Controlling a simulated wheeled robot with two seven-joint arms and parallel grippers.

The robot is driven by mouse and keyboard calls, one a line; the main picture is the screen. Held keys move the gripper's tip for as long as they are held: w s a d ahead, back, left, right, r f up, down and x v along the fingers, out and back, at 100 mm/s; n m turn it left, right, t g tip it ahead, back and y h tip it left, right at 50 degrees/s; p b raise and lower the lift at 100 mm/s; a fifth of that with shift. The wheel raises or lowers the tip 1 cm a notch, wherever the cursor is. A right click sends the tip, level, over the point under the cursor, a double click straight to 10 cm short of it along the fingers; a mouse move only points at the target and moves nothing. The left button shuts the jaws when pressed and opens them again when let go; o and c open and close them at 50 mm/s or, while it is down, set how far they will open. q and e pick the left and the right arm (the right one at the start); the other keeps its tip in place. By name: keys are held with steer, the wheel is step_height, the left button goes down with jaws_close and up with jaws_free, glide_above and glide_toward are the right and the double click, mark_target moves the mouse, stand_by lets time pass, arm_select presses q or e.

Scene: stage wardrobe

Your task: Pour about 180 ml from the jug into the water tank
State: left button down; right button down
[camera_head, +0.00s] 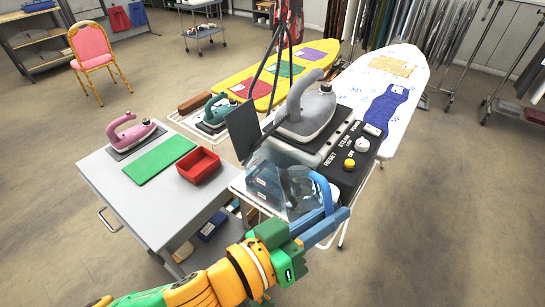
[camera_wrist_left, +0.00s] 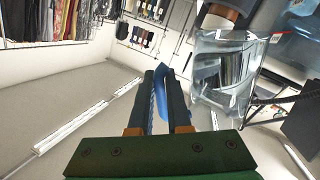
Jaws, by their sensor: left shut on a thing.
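The water tank (camera_head: 262,182) is a clear, bluish box at the near left side of the steam station. The jug (camera_head: 299,188) is clear with a blue handle (camera_head: 324,190), close beside the tank or overlapping it in the head view. My left gripper (camera_head: 338,219) is shut on the jug's handle. In the left wrist view the handle shows between the fingers (camera_wrist_left: 165,82), with the clear jug body (camera_wrist_left: 222,75) to their right. The jug looks tilted in that view. I cannot make out its water level or any stream. My right gripper is out of view.
The steam station (camera_head: 345,165) carries a grey iron (camera_head: 305,108) and knobs. A grey table (camera_head: 120,195) at left holds a pink iron (camera_head: 131,132), a green mat (camera_head: 160,158) and a red tray (camera_head: 199,166). Two ironing boards extend behind. Floor at right is clear.

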mark_target(310, 177)
arm_select(q)
steer(key=shift+w+a+r+n, duration=0.2)
steer(key=shift+w+r+n, duration=0.3)
steer(key=shift+r, duration=0.25)
steer(key=shift+w+a+n, duration=0.15)
steer(key=shift+w+n, duration=0.1)
steer(key=shift+n, duration=0.05)
steer(key=shift+w+a+r+n+g, duration=0.2)
steer(key=shift+w+n+g, duration=0.1)
steer(key=shift+w+g, duration=0.1)
steer(key=shift+r, duration=0.1)
steer(key=shift+w+a+r+n+g+p, duration=0.15)
steer(key=shift+w+a+r+n+p, duration=0.2)
steer(key=shift+n, duration=0.4)
steer(key=shift+w+r+n+g+p, duration=0.15)
steer(key=shift+w+n, duration=0.3)
steer(key=shift+n, duration=0.3)
steer(key=shift+w+a+r+n+g, duration=0.2)
steer(key=shift+w+a+n+g, duration=0.1)
steer(key=shift+w+n, duration=0.4)
stand_by(0.7)
steer(key=shift+w+a+r+n+p, duration=0.2)
steer(key=shift+w+r+n+p, duration=0.1)
steer(key=shift+r+n, duration=0.3)
stand_by(0.8)
